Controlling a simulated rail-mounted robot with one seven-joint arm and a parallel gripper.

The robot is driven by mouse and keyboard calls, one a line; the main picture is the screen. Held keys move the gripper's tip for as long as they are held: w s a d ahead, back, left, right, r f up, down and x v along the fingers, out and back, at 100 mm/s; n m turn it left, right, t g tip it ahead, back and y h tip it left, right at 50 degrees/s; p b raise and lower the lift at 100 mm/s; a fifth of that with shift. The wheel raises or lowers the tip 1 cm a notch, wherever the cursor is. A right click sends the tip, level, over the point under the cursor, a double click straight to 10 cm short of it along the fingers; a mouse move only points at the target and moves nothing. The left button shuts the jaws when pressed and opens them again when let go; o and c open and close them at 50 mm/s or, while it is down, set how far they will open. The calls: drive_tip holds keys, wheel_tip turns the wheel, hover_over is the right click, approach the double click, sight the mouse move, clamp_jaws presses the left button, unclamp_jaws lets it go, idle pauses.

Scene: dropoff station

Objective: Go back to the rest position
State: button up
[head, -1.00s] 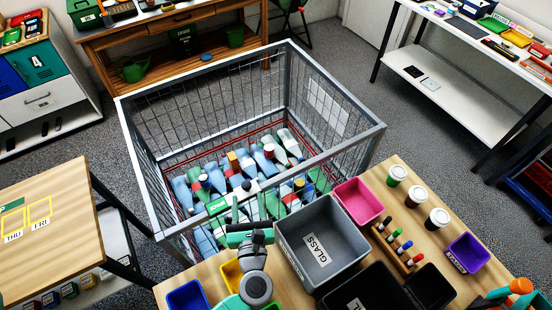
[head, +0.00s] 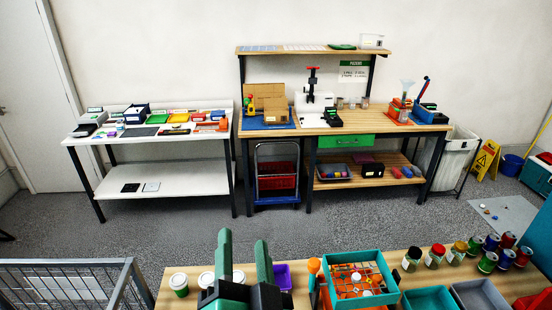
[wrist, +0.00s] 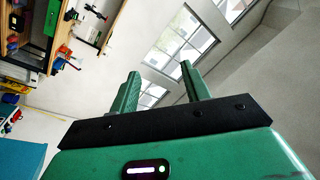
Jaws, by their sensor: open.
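My gripper (head: 244,248) shows at the bottom of the head view, with two green fingers pointing up and apart. It is in front of the near wooden table's back edge, and the rest of my arm is out of frame. In the wrist view, my gripper (wrist: 159,82) is open with nothing between its fingers. Behind the fingers there are windows, pale wall and ceiling.
The near table (head: 312,290) holds lidded cups (head: 179,285), a teal crate (head: 357,278), jars (head: 434,256) and several cans. A wire cage (head: 70,280) stands at lower left. A white table (head: 150,180) and a workbench (head: 300,128) line the wall, with open floor before them.

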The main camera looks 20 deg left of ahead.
drive_tip(key=s+d+r+n+t+h, duration=0.1)
drive_tip(key=s+d+r+t+h, duration=0.1)
drive_tip(key=d+r+t+h, duration=0.45)
drive_tip(key=s+d+r+t+h, duration=0.1)
drive_tip(key=s+d+r+h, duration=0.15)
drive_tip(key=d+r, duration=0.8)
wheel_tip(320, 180, up, 14)
drive_tip(key=d+h+p, duration=0.1)
drive_tip(key=p, duration=1.1)
drive_tip(key=shift+t, duration=0.35)
